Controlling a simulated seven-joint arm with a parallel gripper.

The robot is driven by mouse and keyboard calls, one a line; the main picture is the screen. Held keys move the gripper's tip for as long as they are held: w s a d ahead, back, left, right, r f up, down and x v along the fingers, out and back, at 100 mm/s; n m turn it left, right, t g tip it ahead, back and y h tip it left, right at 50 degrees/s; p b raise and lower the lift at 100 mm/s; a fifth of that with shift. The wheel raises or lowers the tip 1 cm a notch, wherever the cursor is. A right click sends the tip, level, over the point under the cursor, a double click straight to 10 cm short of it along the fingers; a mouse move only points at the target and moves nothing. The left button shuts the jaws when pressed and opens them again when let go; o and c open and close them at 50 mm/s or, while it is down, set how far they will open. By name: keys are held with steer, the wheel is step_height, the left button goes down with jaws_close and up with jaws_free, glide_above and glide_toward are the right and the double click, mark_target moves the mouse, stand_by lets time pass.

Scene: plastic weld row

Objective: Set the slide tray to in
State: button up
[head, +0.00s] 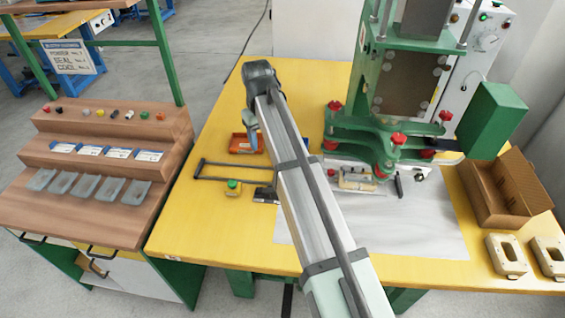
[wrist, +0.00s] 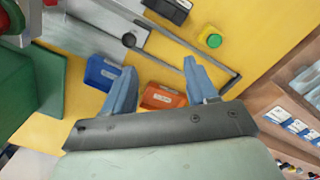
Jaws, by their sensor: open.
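The slide tray (head: 355,181) is a pale metal plate low at the front of the green press, partly hidden by my arm in the head view. A dark bent bar, which looks like its handle (head: 225,178), reaches left over the yellow table. In the wrist view the metal plate (wrist: 108,20) is at the top, and the bar (wrist: 205,58) runs right of it and bends back at its end. My gripper (wrist: 158,78) is open and empty, its two blue fingers apart. In the head view my gripper (head: 250,124) is behind the bar, apart from it.
A red-orange bin (wrist: 163,97) and a blue bin (wrist: 102,74) lie below my fingers. A yellow box with a green button (head: 233,188) and a black box (head: 265,194) sit in front of the bar. A cardboard box (head: 505,190) stands right. The front-left table is clear.

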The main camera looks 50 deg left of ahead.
steer(key=w+f, duration=0.2)
steer(key=f, duration=0.2)
steer(key=w+d+f+t, duration=0.1)
steer(key=w+f, duration=0.1)
steer(key=f, duration=0.3)
steer(key=w+f+m+t, duration=0.1)
steer(key=w+f, duration=0.1)
steer(key=f, duration=0.2)
steer(key=shift+d+f, duration=0.15)
steer(key=shift+f, duration=0.05)
steer(key=shift+c, duration=0.2)
jaws_close()
stand_by(0.4)
